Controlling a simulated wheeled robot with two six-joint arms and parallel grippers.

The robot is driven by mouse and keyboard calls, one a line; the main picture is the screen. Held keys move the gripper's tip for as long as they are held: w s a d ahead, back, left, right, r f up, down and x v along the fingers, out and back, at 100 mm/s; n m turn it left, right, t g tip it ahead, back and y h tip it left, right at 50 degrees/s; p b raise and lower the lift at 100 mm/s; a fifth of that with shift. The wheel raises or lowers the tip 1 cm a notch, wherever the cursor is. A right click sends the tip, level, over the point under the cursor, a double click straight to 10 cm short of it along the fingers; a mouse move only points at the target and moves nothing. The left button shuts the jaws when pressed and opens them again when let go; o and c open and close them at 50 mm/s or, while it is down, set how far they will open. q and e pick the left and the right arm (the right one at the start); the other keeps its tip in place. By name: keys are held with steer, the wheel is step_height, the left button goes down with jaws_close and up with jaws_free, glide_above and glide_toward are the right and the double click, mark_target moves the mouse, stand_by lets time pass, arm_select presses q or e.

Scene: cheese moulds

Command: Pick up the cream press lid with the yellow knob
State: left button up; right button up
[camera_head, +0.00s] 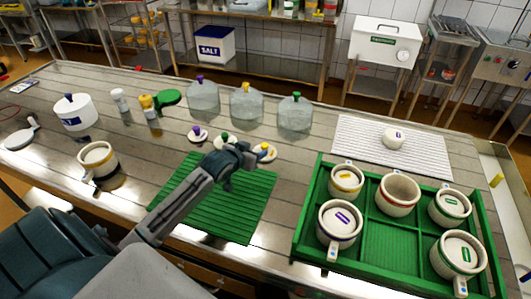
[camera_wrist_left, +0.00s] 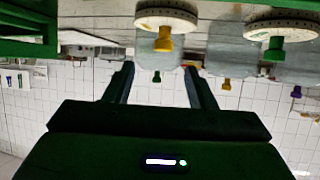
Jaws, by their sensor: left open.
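The cream press lid with the yellow knob (camera_head: 265,153) lies on the steel table, just right of my left gripper's tip. It also shows in the left wrist view (camera_wrist_left: 166,20), which is upside down, with its knob hanging downward in the picture. My left gripper (camera_head: 249,159) is open and empty, and its fingers (camera_wrist_left: 160,85) stand apart, not touching the lid. Two similar lids lie in a row to the left: one with a green knob (camera_head: 223,139), partly hidden by my gripper, and one with a purple knob (camera_head: 198,135). My right gripper is not seen.
A green ribbed mat (camera_head: 245,205) lies under my left arm. Clear domes (camera_head: 246,104) stand behind the lids. A green tray (camera_head: 375,242) with several moulds is at the right. A white ribbed mat (camera_head: 360,155) lies behind it. A cream mould (camera_head: 97,160) stands at the left.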

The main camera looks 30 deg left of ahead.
mark_target(264, 145)
arm_select(q)
steer(key=shift+x, duration=1.15)
steer(key=shift+w+p, duration=0.25)
steer(key=shift+p, duration=0.05)
steer(key=x, duration=0.1)
steer(key=p+x, duration=0.1)
steer(key=x, duration=0.2)
steer(key=shift+a+p, duration=0.25)
steer(key=shift+p, duration=0.05)
steer(key=shift+w+f, duration=0.25)
steer(key=shift+f, duration=0.05)
steer(key=c, duration=1)
jaws_close()
steer(key=shift+r, duration=0.1)
